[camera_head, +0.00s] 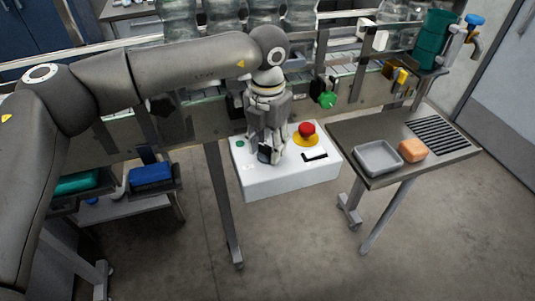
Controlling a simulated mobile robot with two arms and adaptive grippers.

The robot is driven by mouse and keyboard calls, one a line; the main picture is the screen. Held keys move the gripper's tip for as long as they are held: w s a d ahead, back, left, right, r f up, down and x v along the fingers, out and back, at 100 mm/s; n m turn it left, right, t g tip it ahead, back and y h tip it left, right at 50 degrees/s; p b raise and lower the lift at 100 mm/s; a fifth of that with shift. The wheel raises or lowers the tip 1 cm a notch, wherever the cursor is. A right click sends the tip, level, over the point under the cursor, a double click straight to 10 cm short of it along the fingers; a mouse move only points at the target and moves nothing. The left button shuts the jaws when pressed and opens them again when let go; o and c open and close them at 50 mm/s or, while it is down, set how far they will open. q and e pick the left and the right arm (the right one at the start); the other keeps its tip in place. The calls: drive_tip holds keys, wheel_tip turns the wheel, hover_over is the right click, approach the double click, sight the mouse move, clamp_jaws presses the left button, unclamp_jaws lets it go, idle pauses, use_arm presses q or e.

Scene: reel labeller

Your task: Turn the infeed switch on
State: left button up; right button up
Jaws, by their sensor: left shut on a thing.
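A white control box (285,186) stands at the front of the machine, in the middle of the view. On its top are a red mushroom button (306,129) on a yellow base, a small green button (240,143) and a black slot-like part (315,157). My left gripper (266,158) points down over the box's left part. It is shut on a dark knob (264,155), which looks like the infeed switch; the fingers hide most of it, and its setting cannot be told. My right gripper is not in view.
A steel side table (375,135) at the right holds a grey tray (378,157) and an orange block (412,150). A conveyor with large clear bottles (222,18) runs behind the box. A green knob (327,100) sits behind the red button. The floor in front is clear.

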sight(267, 146)
use_arm(q)
drive_tip(key=m+b, duration=0.3)
drive_tip(key=m, duration=0.1)
drive_tip(key=shift+f, duration=0.1)
drive_tip(key=m+b, duration=0.1)
drive_tip(key=m, duration=0.2)
drive_tip(key=shift+m+b, duration=0.3)
drive_tip(key=shift+m, duration=0.1)
drive_tip(key=o, duration=1)
wheel_tip(267, 146, up, 12)
drive_tip(key=shift+r, duration=0.15)
idle(0.4)
